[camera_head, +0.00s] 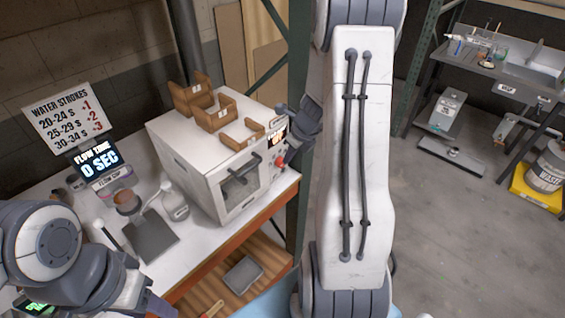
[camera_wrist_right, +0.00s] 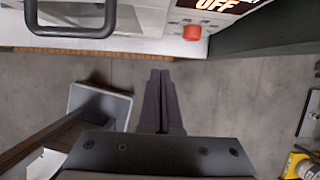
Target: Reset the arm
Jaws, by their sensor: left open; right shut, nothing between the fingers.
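My right arm rises large and white through the middle of the head view. Its gripper (camera_head: 284,109) is beside the front right edge of a white oven (camera_head: 183,148), close to the oven's control panel. In the right wrist view the dark fingers of the right gripper (camera_wrist_right: 160,74) are together with nothing between them. They point toward the oven front (camera_wrist_right: 140,43), below its door handle (camera_wrist_right: 70,28) and red knob (camera_wrist_right: 192,32). I cannot tell whether they touch the oven.
The white table (camera_head: 75,213) carries a flow cup (camera_head: 127,201), a bottle (camera_head: 174,203) and a flow time display (camera_head: 96,163). Wooden racks (camera_head: 215,112) sit on the oven. A green post stands right of it. Open floor (camera_head: 445,235) lies right, before a yellow-based waste drum (camera_head: 546,170).

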